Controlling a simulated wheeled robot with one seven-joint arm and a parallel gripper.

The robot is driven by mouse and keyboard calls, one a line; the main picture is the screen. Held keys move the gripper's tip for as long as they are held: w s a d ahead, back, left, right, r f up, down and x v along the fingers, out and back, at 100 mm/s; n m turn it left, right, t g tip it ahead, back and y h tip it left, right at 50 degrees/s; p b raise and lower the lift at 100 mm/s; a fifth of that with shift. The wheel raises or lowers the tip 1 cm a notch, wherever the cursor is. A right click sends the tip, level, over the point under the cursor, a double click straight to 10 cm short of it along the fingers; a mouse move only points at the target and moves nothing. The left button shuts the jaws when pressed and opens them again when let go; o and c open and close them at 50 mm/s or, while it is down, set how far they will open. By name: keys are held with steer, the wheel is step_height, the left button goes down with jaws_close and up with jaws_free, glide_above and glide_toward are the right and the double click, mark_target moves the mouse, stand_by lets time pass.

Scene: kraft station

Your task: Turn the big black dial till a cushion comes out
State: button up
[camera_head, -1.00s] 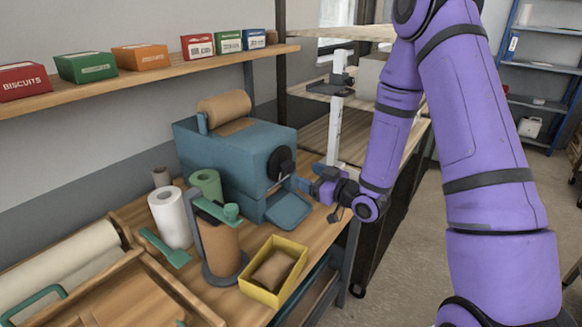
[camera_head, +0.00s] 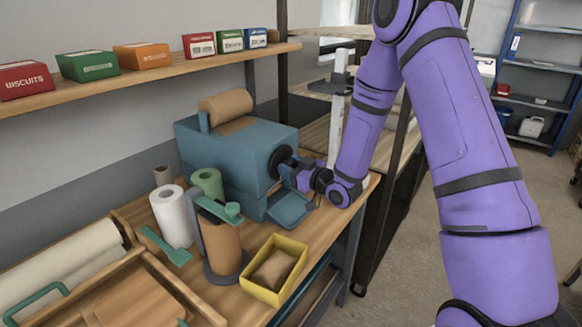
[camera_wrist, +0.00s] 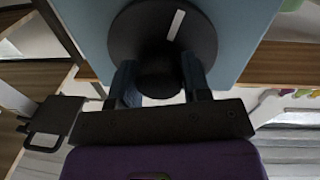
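The big black dial (camera_head: 281,161) is on the front of a blue-teal machine (camera_head: 225,152). In the wrist view the dial (camera_wrist: 145,32) is a dark disc with a white mark (camera_wrist: 176,24) right of its top centre. My gripper (camera_wrist: 160,78) has its fingers apart, one on each side of the dial's dark central knob (camera_wrist: 160,68); whether they touch it is unclear. In the head view my gripper (camera_head: 287,172) is at the dial and partly covers it. The chute (camera_head: 290,210) below looks empty. A brown cushion (camera_head: 273,268) lies in a yellow box (camera_head: 258,291).
A brown paper roll (camera_head: 225,106) sits on the machine. A white roll (camera_head: 172,216), a green roll (camera_head: 207,183) and a brown roll on a stand (camera_head: 221,243) are left of the chute. A wall shelf (camera_head: 170,68) holds small cartons.

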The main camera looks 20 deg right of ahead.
steer(key=c, duration=0.3)
steer(key=shift+d+m, duration=0.1)
steer(key=shift+m, duration=0.2)
steer(key=m, duration=0.8)
steer(key=shift+g, duration=0.3)
steer(key=m, duration=0.5)
steer(key=shift+d+m+g, duration=0.1)
steer(key=shift+m+g, duration=0.2)
steer(key=shift+g, duration=0.1)
steer(key=m, duration=0.4)
steer(key=shift+y, duration=0.4)
steer(key=shift+m, duration=0.4)
